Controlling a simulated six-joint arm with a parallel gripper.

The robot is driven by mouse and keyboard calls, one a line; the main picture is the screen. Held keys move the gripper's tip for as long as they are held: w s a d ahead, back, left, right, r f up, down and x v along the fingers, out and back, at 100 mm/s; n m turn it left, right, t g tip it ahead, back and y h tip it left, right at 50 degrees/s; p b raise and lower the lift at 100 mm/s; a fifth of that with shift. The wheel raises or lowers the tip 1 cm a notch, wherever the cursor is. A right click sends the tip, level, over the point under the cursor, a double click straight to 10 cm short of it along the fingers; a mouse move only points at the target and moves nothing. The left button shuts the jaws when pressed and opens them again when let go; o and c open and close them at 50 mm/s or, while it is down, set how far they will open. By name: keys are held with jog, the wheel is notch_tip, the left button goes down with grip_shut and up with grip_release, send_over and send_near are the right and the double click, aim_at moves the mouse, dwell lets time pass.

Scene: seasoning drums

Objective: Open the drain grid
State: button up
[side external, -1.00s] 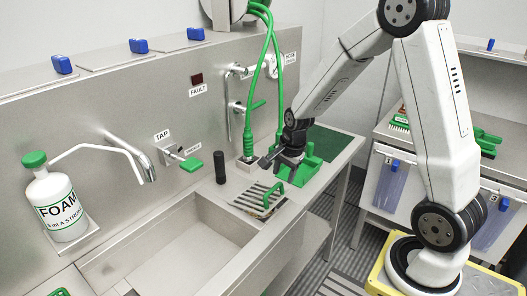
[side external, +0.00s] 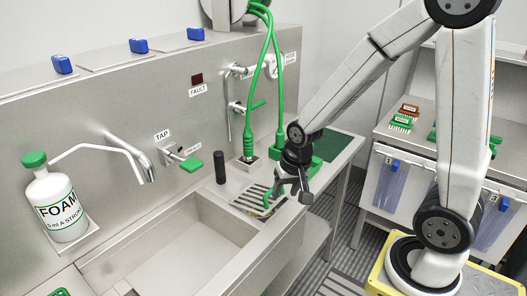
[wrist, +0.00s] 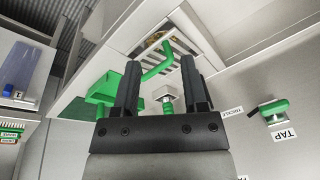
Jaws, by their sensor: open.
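The drain grid (side external: 250,202) is a slatted metal plate lying flat in the counter beyond the sink's right end. It also shows in the wrist view (wrist: 194,52). Its green bar handle (side external: 266,200) is partly hidden behind my gripper in the side view. My gripper (side external: 288,203) is open, pointing down close by the handle's right side. In the wrist view the green handle (wrist: 158,68) appears between the two dark fingers of my gripper (wrist: 160,68). I cannot tell whether the fingers touch it or stand above it.
The sink basin (side external: 185,240) is left of the grid. A black cylinder (side external: 220,167) stands behind the grid. A green holder (side external: 318,150) sits behind my gripper, and green hoses (side external: 248,110) rise at the wall. The tap lever (side external: 191,164) juts from the wall.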

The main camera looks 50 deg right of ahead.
jog(key=shift+s+a+r+n, duration=0.1)
jog(key=shift+s+a+n, duration=0.45)
jog(key=shift+n, duration=0.3)
jog(key=shift+s+a+r+n, duration=0.1)
jog(key=shift+s+a+n, duration=0.35)
jog(key=shift+n, duration=0.4)
jog(key=c, duration=0.6)
jog(key=shift+d+f+m, duration=0.1)
jog(key=shift+m, duration=0.2)
grip_shut()
jog(key=d+f+m+t, duration=0.1)
jog(key=d+m, duration=0.4)
jog(key=m, duration=1.1)
jog(key=w+d+f+m+t, duration=0.1)
jog(key=d+m, duration=0.4)
jog(key=m, duration=1)
jog(key=shift+w+f+m+t, duration=0.15)
jog(key=shift+f+m+t, duration=0.25)
jog(key=shift+f, duration=0.3)
